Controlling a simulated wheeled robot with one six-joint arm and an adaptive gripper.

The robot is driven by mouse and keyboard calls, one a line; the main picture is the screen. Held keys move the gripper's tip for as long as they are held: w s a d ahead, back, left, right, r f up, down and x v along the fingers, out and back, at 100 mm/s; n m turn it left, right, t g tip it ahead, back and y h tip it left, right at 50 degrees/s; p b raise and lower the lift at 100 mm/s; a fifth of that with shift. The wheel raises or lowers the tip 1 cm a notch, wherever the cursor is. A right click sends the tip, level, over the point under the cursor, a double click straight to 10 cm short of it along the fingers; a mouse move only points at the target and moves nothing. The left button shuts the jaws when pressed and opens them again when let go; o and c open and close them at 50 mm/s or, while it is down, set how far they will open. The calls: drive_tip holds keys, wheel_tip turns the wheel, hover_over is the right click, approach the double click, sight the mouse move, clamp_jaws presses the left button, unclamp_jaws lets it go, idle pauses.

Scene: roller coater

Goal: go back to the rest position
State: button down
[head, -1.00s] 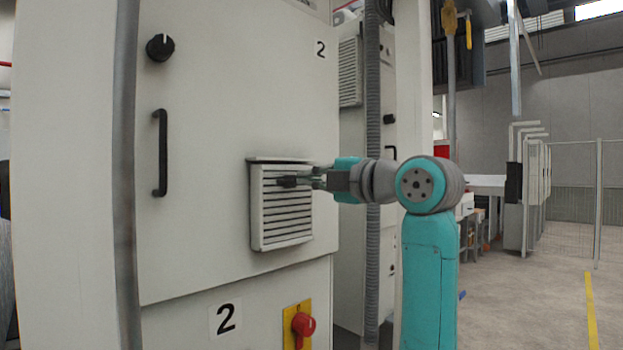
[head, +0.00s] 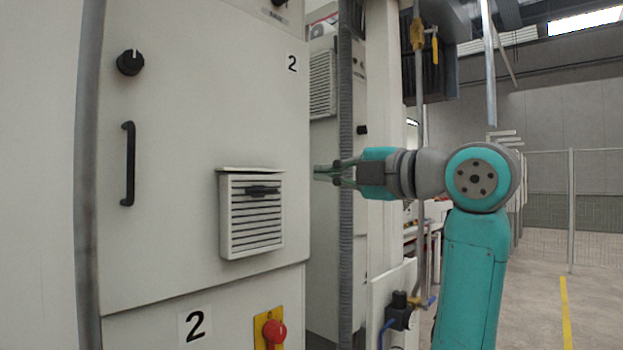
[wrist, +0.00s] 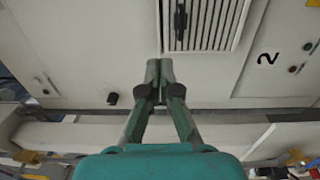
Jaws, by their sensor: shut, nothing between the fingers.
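My gripper (head: 322,173) is in the middle of the head view, to the right of the white vent grille (head: 252,215) on the cabinet door and apart from it. Its fingers point left toward the cabinet and hold nothing. In the wrist view the fingertips of my gripper (wrist: 158,66) meet, just short of the edge of the grille (wrist: 215,22). A black handle (head: 263,190) sits on the upper part of the grille. My teal arm reaches in from the right side of the head view.
The cabinet door (head: 190,110) carries a black knob (head: 130,62) and a vertical black handle (head: 127,163). A red knob on a yellow plate (head: 274,331) is below. A grey ribbed hose (head: 346,225) runs vertically behind my gripper. Open floor (head: 530,300) lies at the right.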

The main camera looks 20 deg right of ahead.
drive_tip(key=w+d+f+m+t+h, duration=0.1)
drive_tip(key=w+f+m, duration=0.3)
drive_tip(key=f, duration=0.9)
drive_tip(key=w+d+f+m+h, duration=0.15)
drive_tip(key=f+m, duration=0.35)
drive_tip(key=f, duration=0.8)
drive_tip(key=s+a+f+m+h, duration=0.15)
drive_tip(key=s+f+m, duration=0.25)
drive_tip(key=f, duration=0.9)
drive_tip(key=s+a+f+m+h, duration=0.1)
drive_tip(key=s+f+m+h, duration=0.2)
drive_tip(key=f, duration=0.9)
drive_tip(key=s+a+f+m+g+h, duration=0.1)
drive_tip(key=s+f+m, duration=0.2)
drive_tip(key=s+f, duration=0.65)
drive_tip(key=s+a+f+m+g, duration=0.1)
drive_tip(key=s+a+f+m, duration=0.15)
drive_tip(key=s+f, duration=0.7)
drive_tip(key=s+r+m, duration=0.1)
drive_tip(key=s+r, duration=0.1)
drive_tip(key=s, duration=1.1)
drive_tip(key=s+r, duration=0.2)
drive_tip(key=s, duration=1.1)
drive_tip(key=shift+a+m+g, duration=0.35)
drive_tip(key=shift+a+g, duration=0.05)
drive_tip(key=shift+a, duration=0.05)
